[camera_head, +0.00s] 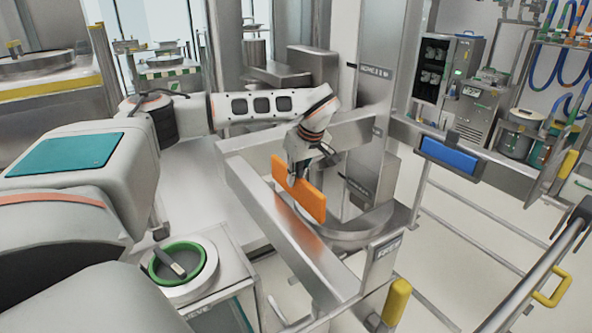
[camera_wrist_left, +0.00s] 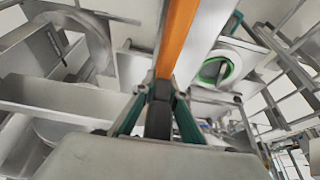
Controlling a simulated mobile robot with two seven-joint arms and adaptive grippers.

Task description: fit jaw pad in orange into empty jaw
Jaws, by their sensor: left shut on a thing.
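The orange jaw pad (camera_head: 312,201) is a flat rectangular plate, standing on edge and tilted in the head view. My left gripper (camera_head: 294,180) is shut on its upper left part. The pad hangs over or beside the near steel beam (camera_head: 275,215); I cannot tell whether they touch. In the left wrist view the pad (camera_wrist_left: 177,38) runs edge-on upward from the fingertips of the gripper (camera_wrist_left: 161,88). A blue pad (camera_head: 449,156) sits on the far steel beam at the right. I cannot make out the empty jaw for certain. My right gripper is not in view.
A curved steel rim (camera_head: 365,229) lies behind the near beam. A steel post (camera_head: 385,60) rises behind the pad. A white sieve unit with a green ring (camera_head: 208,262) stands front left. Yellow-capped posts (camera_head: 397,299) and rails stand front right, with open floor between.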

